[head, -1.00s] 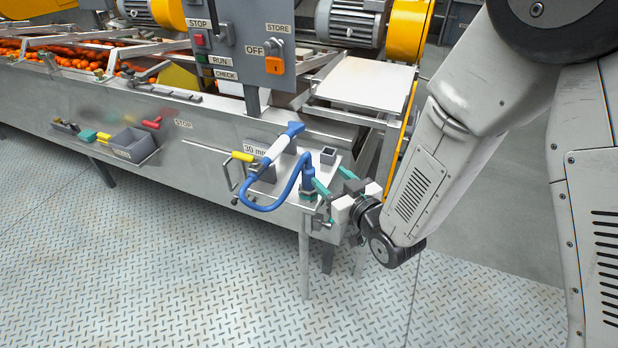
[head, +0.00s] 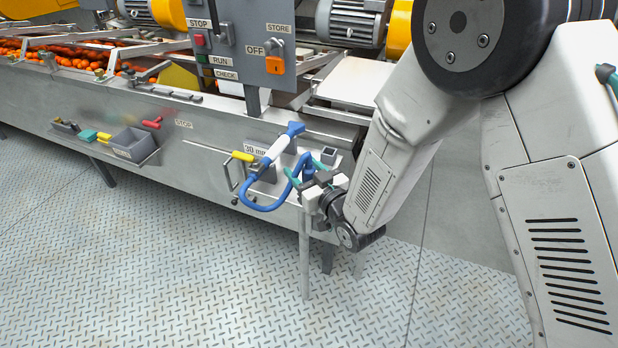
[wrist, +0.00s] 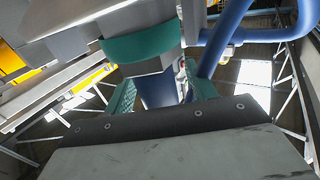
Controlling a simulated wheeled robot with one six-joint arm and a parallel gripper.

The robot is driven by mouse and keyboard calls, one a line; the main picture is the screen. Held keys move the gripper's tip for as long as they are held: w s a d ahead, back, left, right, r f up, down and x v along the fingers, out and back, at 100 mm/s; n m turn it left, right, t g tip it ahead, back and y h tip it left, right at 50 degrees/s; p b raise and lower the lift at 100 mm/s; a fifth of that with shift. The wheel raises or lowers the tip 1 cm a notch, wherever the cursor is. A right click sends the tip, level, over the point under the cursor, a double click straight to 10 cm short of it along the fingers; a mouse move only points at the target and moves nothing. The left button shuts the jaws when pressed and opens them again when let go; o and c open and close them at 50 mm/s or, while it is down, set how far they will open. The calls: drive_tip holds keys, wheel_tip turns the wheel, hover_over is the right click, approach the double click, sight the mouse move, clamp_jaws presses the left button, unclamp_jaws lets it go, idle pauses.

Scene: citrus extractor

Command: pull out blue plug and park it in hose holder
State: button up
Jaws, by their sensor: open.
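The blue plug (head: 306,164) stands upright on the machine's corner shelf in the head view, with the blue hose (head: 262,208) looping left from it. My gripper (head: 303,172) is at the plug, its green fingers open on either side of it. In the wrist view, blue plug body (wrist: 160,90) shows between the fingers, below a green band; the hose also shows there (wrist: 222,35). I cannot tell whether the fingers touch the plug. Its lower part is hidden by my gripper in the head view. A square open grey tube (head: 328,156) stands just right; I cannot tell whether it is the hose holder.
A white nozzle with a blue head (head: 280,147) and a yellow-handled lever (head: 243,156) are left of the plug. A control panel (head: 240,50) rises behind. The floor in front is clear.

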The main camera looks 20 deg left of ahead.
drive_tip(key=c, duration=1.1)
drive_tip(key=shift+r, duration=0.1)
